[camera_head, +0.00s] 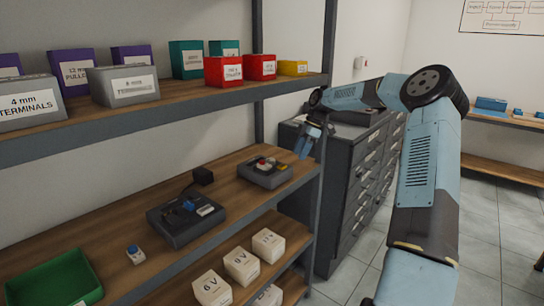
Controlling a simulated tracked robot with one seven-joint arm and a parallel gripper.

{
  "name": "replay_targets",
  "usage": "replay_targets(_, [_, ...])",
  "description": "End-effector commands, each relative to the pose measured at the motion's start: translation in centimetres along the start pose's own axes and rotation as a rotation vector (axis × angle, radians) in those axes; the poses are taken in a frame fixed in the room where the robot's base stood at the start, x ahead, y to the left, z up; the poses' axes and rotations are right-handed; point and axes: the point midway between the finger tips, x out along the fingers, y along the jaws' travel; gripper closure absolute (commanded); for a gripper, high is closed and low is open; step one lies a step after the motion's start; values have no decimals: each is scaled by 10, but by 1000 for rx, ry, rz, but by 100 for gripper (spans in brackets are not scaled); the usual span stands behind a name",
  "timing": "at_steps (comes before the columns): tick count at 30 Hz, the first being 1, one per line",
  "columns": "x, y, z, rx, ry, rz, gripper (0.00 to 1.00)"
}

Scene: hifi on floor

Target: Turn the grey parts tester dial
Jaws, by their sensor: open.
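Two dark grey devices sit on the middle wooden shelf. The nearer one (186,219) has a blue panel, a pale label and a black block at its back. The farther one (265,172) has a red part and a pale part on top. Which of them is the parts tester, and where its dial is, I cannot tell at this size. My gripper (304,150) is open and empty, pointing down near the shelf's right end post. In the picture it is right of and above the farther device, with no contact visible.
The upper shelf (200,104) carries several labelled boxes above the devices. A small blue-topped block (135,254) and a green bin (54,286) are at the left front. White voltage boxes (242,266) stand lower down. A grey drawer cabinet (345,185) is beside the shelf.

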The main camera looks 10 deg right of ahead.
Motion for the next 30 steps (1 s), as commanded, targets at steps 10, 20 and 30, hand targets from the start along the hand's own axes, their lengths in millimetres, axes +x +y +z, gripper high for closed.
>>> replay_targets(10, [18, -1, -43, 4, -1, 1, 52])
replay_targets(20, [38, 0, -92, 6, -1, 2, 52])
replay_targets(30, [54, 0, -102, 9, 0, 3, 52])
